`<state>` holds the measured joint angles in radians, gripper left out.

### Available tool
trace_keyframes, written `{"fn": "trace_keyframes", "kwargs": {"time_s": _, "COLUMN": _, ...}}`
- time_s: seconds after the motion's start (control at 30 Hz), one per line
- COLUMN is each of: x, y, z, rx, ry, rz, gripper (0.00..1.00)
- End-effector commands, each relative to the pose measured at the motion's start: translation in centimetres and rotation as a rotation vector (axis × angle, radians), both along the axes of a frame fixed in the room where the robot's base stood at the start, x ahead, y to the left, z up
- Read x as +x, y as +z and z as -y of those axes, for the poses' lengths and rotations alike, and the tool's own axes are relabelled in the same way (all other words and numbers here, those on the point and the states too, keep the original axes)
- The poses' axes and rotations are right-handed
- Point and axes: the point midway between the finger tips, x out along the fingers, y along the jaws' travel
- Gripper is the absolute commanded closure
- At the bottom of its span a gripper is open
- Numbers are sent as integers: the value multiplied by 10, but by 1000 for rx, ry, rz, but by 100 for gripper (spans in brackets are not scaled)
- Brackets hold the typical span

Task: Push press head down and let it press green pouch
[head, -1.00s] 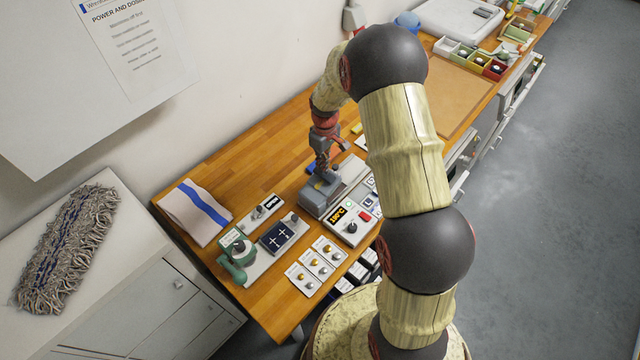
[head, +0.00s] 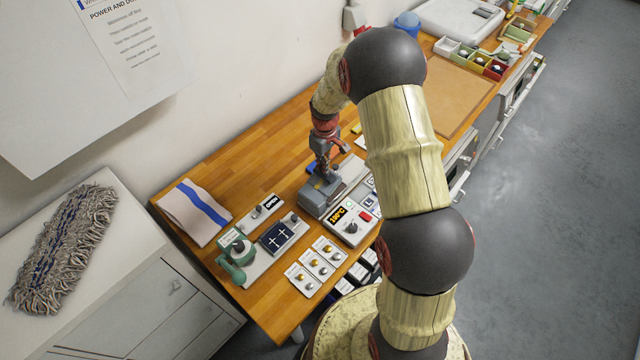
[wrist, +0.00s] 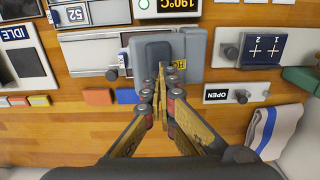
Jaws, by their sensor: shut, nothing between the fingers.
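The grey press head (head: 320,190) is the top block of a small press on the wooden bench. It also shows in the wrist view (wrist: 193,48), with a darker block on it. My gripper (head: 323,174) points down at the top of the press head. Its fingertips (wrist: 161,76) are together and empty, at or just above the head's near part; I cannot tell whether they touch. I cannot make out a green pouch at the press; anything under the head is hidden.
A control box (head: 350,222) reading 180°C or 190°C stands beside the press. A green clamp device (head: 236,262) and a folded cloth with a blue stripe (head: 196,212) lie to the left. Bare wood (head: 240,160) runs along the wall. Small coloured bins (head: 470,57) stand farther back.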

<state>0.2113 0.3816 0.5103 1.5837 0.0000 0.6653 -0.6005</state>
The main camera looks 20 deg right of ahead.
Motion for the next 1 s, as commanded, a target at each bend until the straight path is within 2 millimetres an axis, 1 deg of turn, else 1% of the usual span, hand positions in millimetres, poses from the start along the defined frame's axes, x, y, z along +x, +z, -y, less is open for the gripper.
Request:
{"fn": "trace_keyframes", "kwargs": {"time_s": 0.67, "x": 3, "y": -16, "z": 10, "rx": 1, "ry": -1, "rz": -4, "gripper": 100}}
{"fn": "trace_keyframes", "kwargs": {"time_s": 1.0, "x": 3, "y": -16, "z": 11, "rx": 1, "ry": 0, "rz": -5, "gripper": 100}}
